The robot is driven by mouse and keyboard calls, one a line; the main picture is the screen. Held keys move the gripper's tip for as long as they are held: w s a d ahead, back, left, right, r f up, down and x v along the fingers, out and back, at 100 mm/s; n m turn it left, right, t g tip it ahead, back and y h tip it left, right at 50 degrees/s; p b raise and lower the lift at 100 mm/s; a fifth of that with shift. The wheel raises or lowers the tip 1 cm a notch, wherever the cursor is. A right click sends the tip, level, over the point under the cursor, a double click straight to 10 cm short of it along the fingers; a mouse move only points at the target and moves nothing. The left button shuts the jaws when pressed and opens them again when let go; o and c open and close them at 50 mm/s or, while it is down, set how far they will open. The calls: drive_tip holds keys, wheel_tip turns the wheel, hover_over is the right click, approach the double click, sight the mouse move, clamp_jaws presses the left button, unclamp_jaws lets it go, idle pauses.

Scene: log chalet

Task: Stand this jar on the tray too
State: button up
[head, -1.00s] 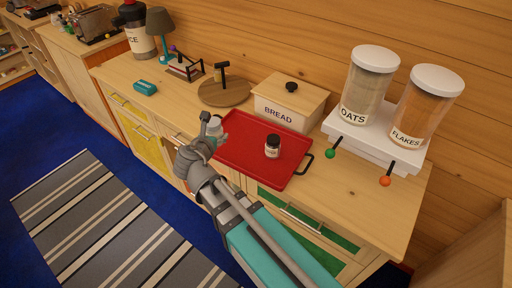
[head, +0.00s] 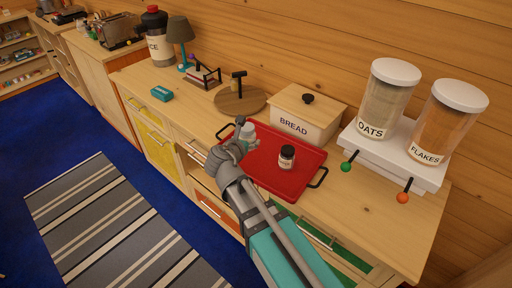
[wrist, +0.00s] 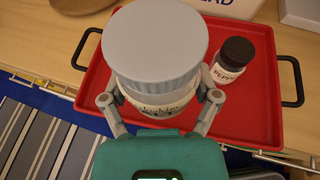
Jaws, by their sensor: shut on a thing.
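My gripper (wrist: 160,108) is shut on a jar with a wide grey lid (wrist: 155,45) and a pale label, its writing only partly readable. In the head view the held jar (head: 248,131) shows as a small pale shape past my gripper, at the left part of the red tray (head: 290,185). The jar looks upright. I cannot tell whether its base touches the tray or hangs above it. The tray has black handles and lies on the wooden counter. A dark-lidded pepper jar (head: 287,157) stands on the tray, right of the held jar and apart from it; it also shows in the wrist view (wrist: 232,62).
Behind the tray are a bread box (head: 305,112) and a round wooden board (head: 240,99). To the right, a white dispenser stand (head: 394,153) holds oats and flakes canisters. The tray's right and front parts are bare.

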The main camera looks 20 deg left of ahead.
drive_tip(key=w+f+b, duration=0.2)
drive_tip(key=w, duration=0.1)
drive_tip(key=w+a+f+b, duration=0.1)
drive_tip(key=w+f+b, duration=0.1)
drive_tip(key=w, duration=0.1)
drive_tip(key=w+a+f+b, duration=0.1)
drive_tip(key=w+f+b, duration=0.1)
drive_tip(key=w+f, duration=0.1)
drive_tip(key=shift+w+a+b, duration=0.2)
drive_tip(key=shift+w+b, duration=0.1)
drive_tip(key=shift+w, duration=0.05)
drive_tip(key=shift+w+a+f+b, duration=0.1)
drive_tip(key=shift+w+f+b, duration=0.4)
drive_tip(key=shift+w+a+f+b, duration=0.15)
drive_tip(key=shift+w+f+b, duration=0.35)
drive_tip(key=shift+f+b, duration=0.3)
drive_tip(key=shift+s+f+b, duration=0.1)
drive_tip(key=shift+f+b, duration=1.1)
drive_tip(key=shift+f, duration=0.05)
drive_tip(key=shift+f, duration=0.15)
drive_tip(key=o, duration=1.1)
